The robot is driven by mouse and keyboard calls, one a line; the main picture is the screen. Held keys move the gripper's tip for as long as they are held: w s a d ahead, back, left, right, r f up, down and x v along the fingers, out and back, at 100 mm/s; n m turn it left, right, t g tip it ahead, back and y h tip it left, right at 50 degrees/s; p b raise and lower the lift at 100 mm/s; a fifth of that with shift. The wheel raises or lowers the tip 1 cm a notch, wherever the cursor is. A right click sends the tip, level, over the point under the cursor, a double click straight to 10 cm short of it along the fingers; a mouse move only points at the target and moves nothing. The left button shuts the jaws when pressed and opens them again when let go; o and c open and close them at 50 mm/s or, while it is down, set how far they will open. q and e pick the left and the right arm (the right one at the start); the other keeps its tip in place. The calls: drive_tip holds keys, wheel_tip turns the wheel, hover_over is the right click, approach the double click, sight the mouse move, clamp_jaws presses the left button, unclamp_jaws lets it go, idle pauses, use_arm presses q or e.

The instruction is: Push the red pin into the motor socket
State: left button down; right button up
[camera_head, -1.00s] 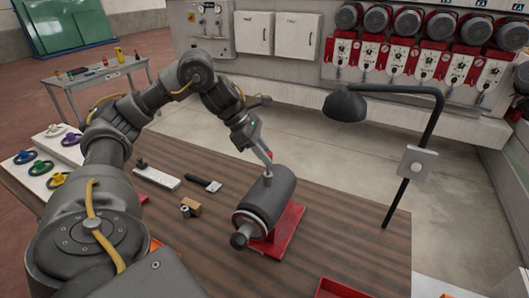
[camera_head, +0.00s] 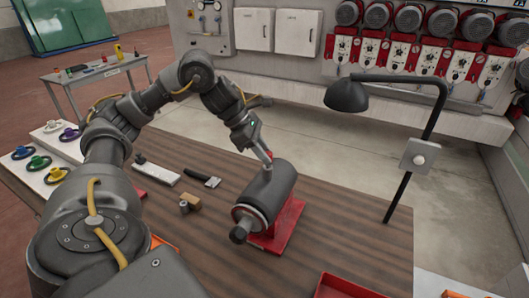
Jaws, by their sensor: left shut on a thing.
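The grey cylindrical motor (camera_head: 266,196) lies on a red stand (camera_head: 283,228) on the brown wooden workbench (camera_head: 335,215). My left gripper (camera_head: 265,157) points down at the top of the motor, with its fingertips at or just above the small socket there. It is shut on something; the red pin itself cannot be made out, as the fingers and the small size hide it. My right gripper is not in view.
A black lamp (camera_head: 346,95) on a bent post stands at the bench's right. A red tray (camera_head: 345,287) sits at the front edge. A small wooden block (camera_head: 192,201) and a black-handled tool (camera_head: 206,179) lie left of the motor. Bench right of the motor is clear.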

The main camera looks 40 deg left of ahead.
use_arm(q)
drive_tip(key=shift+f+b, duration=0.55)
drive_tip(key=shift+f, duration=0.25)
drive_tip(key=c, duration=1.2)
unclamp_jaws()
drive_tip(key=shift+o, duration=0.2)
drive_tip(key=shift+r, duration=0.15)
drive_tip(key=shift+a+r, duration=0.2)
drive_tip(key=shift+r, duration=0.05)
drive_tip(key=p+v, duration=0.5)
drive_tip(key=v, duration=0.5)
